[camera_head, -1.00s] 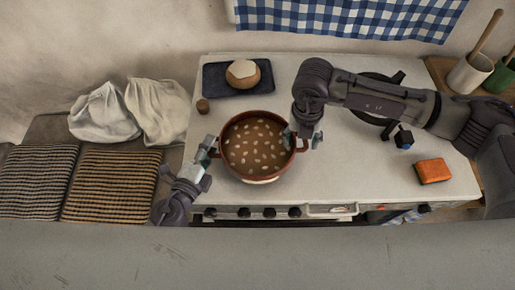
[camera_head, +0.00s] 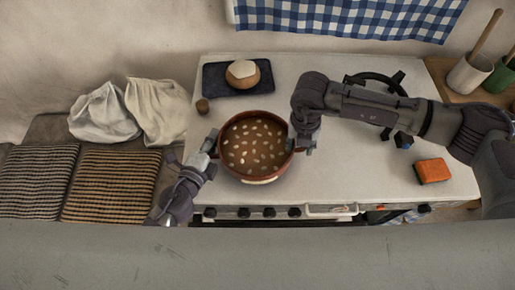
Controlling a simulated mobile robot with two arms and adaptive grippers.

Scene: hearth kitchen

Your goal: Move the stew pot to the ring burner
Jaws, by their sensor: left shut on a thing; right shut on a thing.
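The stew pot (camera_head: 254,178) is a round reddish-brown pot of brown stew with pale pieces, on the left front part of the white stove top. My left gripper (camera_head: 212,146) is shut on the pot's left side, where its handle is. My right gripper (camera_head: 301,143) is shut on the pot's right side and hides that handle. The dark ring burner (camera_head: 397,78) is at the right back of the stove top, partly hidden behind my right arm. I cannot tell whether the pot is touching the stove top.
A dark blue tray (camera_head: 218,80) with a round pale-topped item (camera_head: 243,72) lies behind the pot, near a small brown cup (camera_head: 203,106). An orange sponge (camera_head: 432,171) lies at the right front. The stove top (camera_head: 350,180) is clear between pot and sponge.

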